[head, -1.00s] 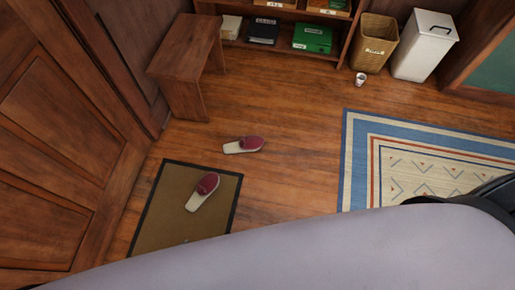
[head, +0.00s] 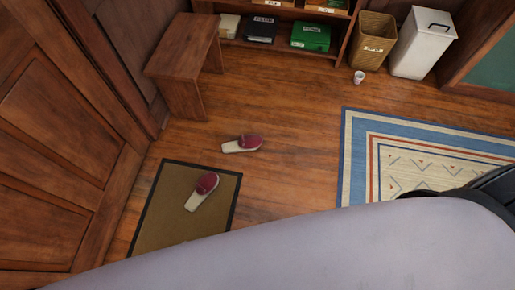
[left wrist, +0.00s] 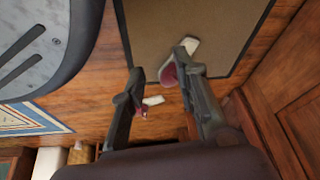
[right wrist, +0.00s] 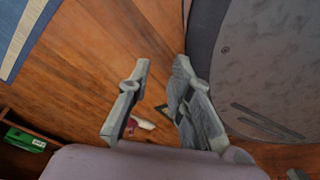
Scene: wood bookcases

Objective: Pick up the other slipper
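One maroon slipper with a cream sole (head: 202,192) lies on the brown doormat (head: 165,222). The other matching slipper (head: 243,144) lies on the wood floor just beyond the mat, toward the bench. In the left wrist view my left gripper (left wrist: 163,74) is open and empty, its fingers apart above the floor. The mat slipper (left wrist: 188,49) shows beyond its right finger, and the floor slipper (left wrist: 152,101) shows between the fingers, farther off. My right gripper (right wrist: 160,61) is open and empty, with the floor slipper (right wrist: 143,124) partly visible between its fingers. Neither gripper touches a slipper.
A wooden bench (head: 180,55), low bookcase (head: 275,45), wicker basket (head: 373,40), white bin (head: 422,42) and small cup (head: 359,77) stand at the back. A patterned rug (head: 440,150) lies at right, a wood door (head: 50,150) at left. My pale arm covers the bottom.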

